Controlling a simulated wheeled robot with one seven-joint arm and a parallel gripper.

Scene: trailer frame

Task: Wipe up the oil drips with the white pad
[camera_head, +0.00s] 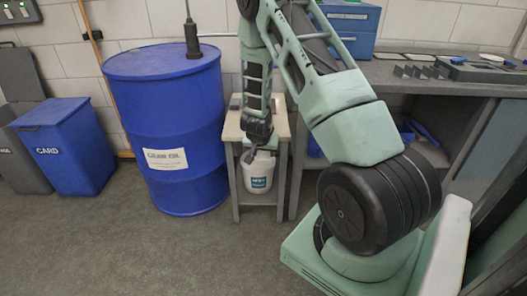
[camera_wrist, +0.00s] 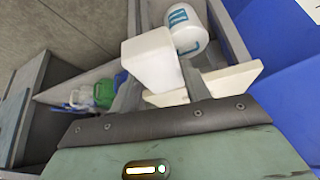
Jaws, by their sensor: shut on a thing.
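The pad cannot be made out clearly in the head view. A white bucket with a teal label (camera_head: 260,172) stands on the stand's lower shelf, just below the gripper; it also shows past the pad in the wrist view (camera_wrist: 190,38). I cannot make out any oil drips in either view.
The blue gear oil drum (camera_head: 165,125) stands close left of the stand (camera_head: 232,130). A blue card bin (camera_head: 65,145) is further left. A grey workbench (camera_head: 400,76) with a blue toolbox is at right, partly behind my arm. The floor in front is clear.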

